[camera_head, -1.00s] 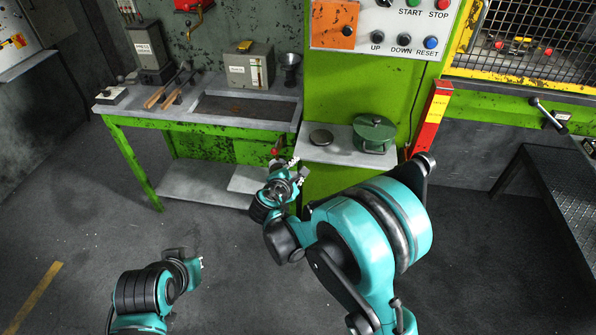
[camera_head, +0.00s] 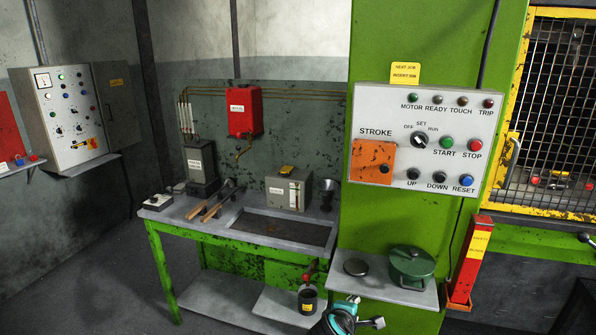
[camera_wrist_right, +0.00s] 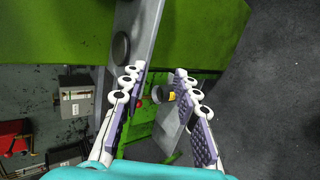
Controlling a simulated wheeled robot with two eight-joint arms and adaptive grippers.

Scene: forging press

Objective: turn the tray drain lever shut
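The drain lever (camera_head: 309,272) has a red handle and sits under the front edge of the bench tray (camera_head: 270,230), above a dark can with a yellow label (camera_head: 307,300). Its exact angle is hard to tell. My right gripper (camera_head: 368,323) is at the bottom edge of the head view, to the right of the lever and apart from it. In the right wrist view, my right gripper (camera_wrist_right: 159,75) is open and empty. A small red part, likely the lever (camera_wrist_right: 140,103), shows between its fingers, farther off. My left gripper is not in view.
A side shelf (camera_head: 345,282) carries a dark disc (camera_head: 356,267) and a green lidded pot (camera_head: 411,267) just above my right gripper. The press control panel (camera_head: 425,140) is above. A red post (camera_head: 468,265) stands at right. Tongs (camera_head: 218,205) lie on the bench.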

